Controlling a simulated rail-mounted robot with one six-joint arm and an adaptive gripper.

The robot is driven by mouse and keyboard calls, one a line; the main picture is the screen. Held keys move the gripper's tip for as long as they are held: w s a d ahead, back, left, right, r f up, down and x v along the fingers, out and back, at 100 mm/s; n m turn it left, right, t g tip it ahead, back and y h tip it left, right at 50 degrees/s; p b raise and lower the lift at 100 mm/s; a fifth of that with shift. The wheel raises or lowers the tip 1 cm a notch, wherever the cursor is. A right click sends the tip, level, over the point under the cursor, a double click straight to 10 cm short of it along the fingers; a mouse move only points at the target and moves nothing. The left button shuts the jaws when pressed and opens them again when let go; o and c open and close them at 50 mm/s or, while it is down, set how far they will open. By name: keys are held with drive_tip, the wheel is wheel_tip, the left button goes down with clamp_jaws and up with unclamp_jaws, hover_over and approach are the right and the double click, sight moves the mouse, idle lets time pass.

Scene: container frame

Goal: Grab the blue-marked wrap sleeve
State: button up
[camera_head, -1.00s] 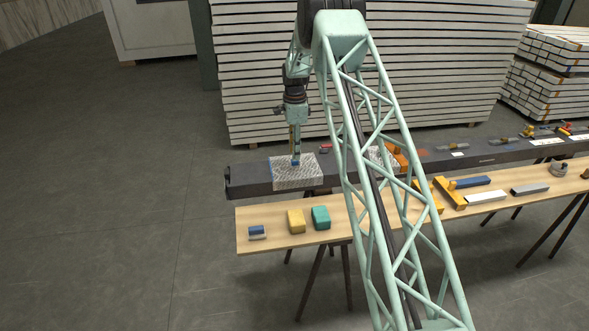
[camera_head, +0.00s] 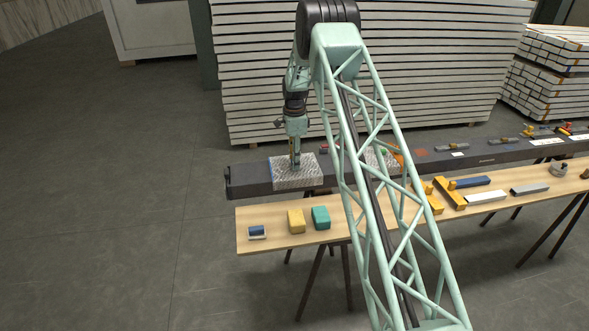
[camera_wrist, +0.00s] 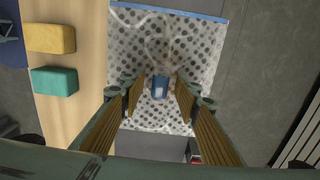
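A grey-white wrap sleeve (camera_head: 312,177) with dark dots lies around the dark beam (camera_head: 245,181). Its blue edge strip (camera_wrist: 175,11) runs along the top of the sleeve in the wrist view, where the dotted surface (camera_wrist: 200,60) fills the middle. A small blue patch (camera_wrist: 160,86) shows on the sleeve between my fingers. My gripper (camera_head: 295,167) is over the sleeve, pointing down. In the wrist view my gripper (camera_wrist: 158,92) is open, with a finger on each side of the blue patch and gaps between. I cannot tell whether the fingertips touch the sleeve.
A wooden bench (camera_head: 270,240) runs in front of the beam. It holds a yellow block (camera_head: 296,221), a teal block (camera_head: 320,218) and a small blue piece (camera_head: 257,232). Another dotted sleeve (camera_head: 378,158) lies farther right, partly behind my arm. Stacked white panels (camera_head: 410,75) stand behind.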

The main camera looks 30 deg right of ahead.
drive_tip(key=c, duration=1)
drive_tip(key=shift+o, duration=0.2)
drive_tip(key=shift+r, duration=0.1)
drive_tip(key=shift+r, duration=4.9)
